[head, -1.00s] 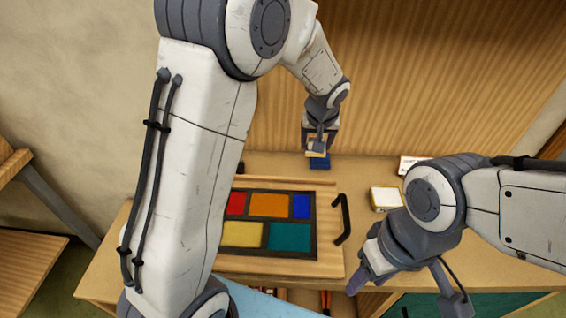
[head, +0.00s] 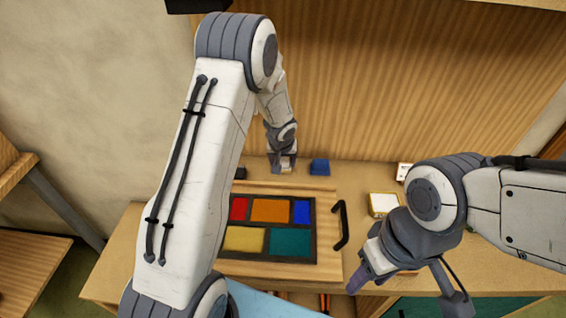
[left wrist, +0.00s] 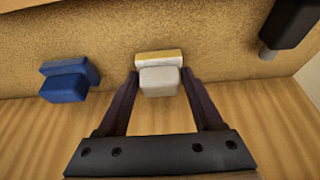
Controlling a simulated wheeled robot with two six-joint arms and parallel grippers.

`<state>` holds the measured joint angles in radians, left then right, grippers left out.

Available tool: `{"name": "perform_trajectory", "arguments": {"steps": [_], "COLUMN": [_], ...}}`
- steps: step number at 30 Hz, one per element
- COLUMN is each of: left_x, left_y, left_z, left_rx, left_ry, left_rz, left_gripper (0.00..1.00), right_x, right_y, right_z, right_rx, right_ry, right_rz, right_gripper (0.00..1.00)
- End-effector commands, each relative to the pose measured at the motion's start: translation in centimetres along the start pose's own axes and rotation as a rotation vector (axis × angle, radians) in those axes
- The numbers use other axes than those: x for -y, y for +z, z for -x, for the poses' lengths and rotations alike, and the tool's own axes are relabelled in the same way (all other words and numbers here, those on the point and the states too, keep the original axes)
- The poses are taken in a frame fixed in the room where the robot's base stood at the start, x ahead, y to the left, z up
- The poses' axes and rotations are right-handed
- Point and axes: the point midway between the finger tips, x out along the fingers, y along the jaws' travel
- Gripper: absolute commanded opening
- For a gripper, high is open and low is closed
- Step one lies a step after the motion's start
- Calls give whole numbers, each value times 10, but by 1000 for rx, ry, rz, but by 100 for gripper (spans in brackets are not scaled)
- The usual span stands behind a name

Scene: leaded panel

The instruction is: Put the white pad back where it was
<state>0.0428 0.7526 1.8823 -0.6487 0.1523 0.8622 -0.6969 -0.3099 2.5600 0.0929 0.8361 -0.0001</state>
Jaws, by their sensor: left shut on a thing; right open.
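The white pad (left wrist: 159,80) is between the fingers of my left gripper (left wrist: 160,88) in the left wrist view, with a yellowish strip along its far side. In the head view my left gripper (head: 283,168) is at the back of the bench, left of the blue pad, and the white pad (head: 286,163) shows only in part. I cannot tell whether it touches the bench. The blue pad (head: 320,167) stands apart to the right; it also shows in the left wrist view (left wrist: 66,82). My right gripper (head: 362,280) is open and empty by the bench's front edge.
The leaded panel (head: 264,196) with coloured panes lies on a board in front. A black handle (head: 341,225) is at its right. A yellow-edged white block (head: 384,204) and a small white card (head: 403,171) are further right. A black object (left wrist: 290,24) stands near the left gripper.

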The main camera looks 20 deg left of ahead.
Motion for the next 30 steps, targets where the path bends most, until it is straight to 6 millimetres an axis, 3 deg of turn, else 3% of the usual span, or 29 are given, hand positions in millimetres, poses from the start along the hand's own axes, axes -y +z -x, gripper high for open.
{"name": "perform_trajectory", "arguments": {"steps": [11, 12, 14, 25, 30], "left_x": [-1, -1, 0, 0, 0], "left_y": [1, 1, 0, -1, -2], "left_z": [-4, -2, -2, 1, 25], "left_rx": [-2, -1, -1, -1, -4], "left_ry": [0, 0, 0, 0, 0], "left_rz": [0, 0, 0, -1, 1], "left_gripper": [16, 79, 98, 98, 98], "right_x": [0, 0, 0, 0, 0], "right_y": [0, 0, 0, 0, 0], "right_z": [-5, -3, -3, 1, 6], "right_rx": [0, 0, 0, 0, 0], "right_ry": [0, 0, 0, 0, 0], "right_rz": [0, 0, 0, 0, 0], "right_gripper": [50, 50, 50, 50, 50]}}
